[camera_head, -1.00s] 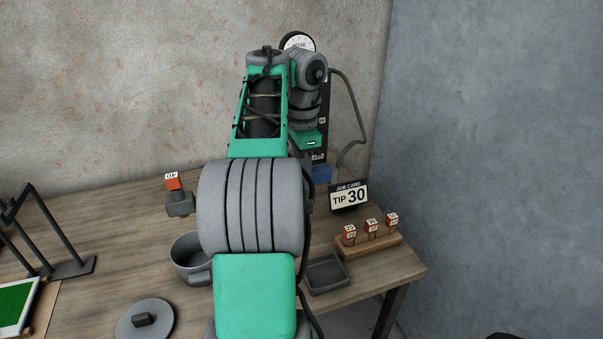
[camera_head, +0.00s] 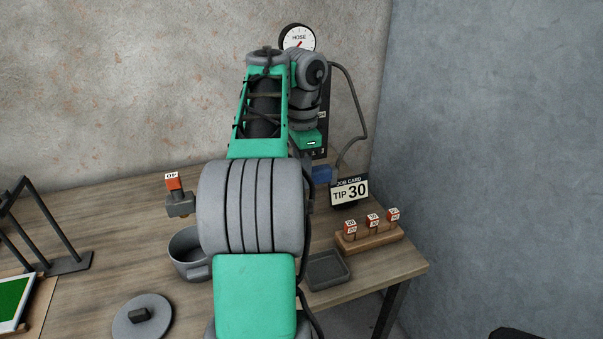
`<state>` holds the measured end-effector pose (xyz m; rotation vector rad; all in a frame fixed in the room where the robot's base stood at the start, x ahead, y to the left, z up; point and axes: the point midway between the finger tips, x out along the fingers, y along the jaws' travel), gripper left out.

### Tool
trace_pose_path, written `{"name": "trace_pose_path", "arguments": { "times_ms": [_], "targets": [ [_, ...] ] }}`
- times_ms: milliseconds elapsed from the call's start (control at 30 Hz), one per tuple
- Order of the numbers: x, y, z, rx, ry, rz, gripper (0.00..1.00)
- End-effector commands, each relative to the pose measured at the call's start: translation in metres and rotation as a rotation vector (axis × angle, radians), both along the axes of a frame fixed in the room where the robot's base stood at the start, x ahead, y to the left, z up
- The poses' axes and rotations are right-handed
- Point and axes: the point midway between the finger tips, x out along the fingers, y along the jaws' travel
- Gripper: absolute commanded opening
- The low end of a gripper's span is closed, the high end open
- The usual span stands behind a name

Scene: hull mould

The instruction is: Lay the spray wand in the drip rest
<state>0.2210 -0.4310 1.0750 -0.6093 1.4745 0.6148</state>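My arm stretches away over the bench, and its green wrist end (camera_head: 308,140) is near the back wall. My gripper's fingers are hidden behind the arm, so I cannot see whether they hold anything. I cannot make out the spray wand as a whole. A red and white tip marked 40 (camera_head: 172,181) sits on a grey block-like part (camera_head: 180,204) left of my arm; what lies behind the arm there is hidden. A shallow dark tray (camera_head: 328,270) is right of my arm; I cannot tell if it is the drip rest.
A wooden rack (camera_head: 370,238) holds several red and white tips. The job card (camera_head: 349,191) reads TIP 30. A grey pot (camera_head: 186,256), a round lid (camera_head: 142,317) and a dark frame (camera_head: 70,264) are at left. A hose gauge (camera_head: 298,37) is on the wall, and a blue part (camera_head: 321,174) is below.

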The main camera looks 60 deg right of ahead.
Motion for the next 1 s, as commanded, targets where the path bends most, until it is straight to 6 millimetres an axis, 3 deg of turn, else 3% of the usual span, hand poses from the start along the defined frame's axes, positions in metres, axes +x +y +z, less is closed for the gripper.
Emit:
{"name": "trace_pose_path", "arguments": {
  "times_ms": [567, 600, 867, 1000],
  "targets": [
    [0.0, 0.0, -0.011, -0.001, -0.001, -0.001, 0.0],
    [0.0, 0.0, -0.01, -0.001, -0.001, 0.0, 0.32],
    [0.0, 0.0, -0.01, -0.001, -0.001, 0.0, 0.54],
    [0.0, 0.0, -0.011, 0.0, 0.0, 0.0, 0.54]
  ]
}}
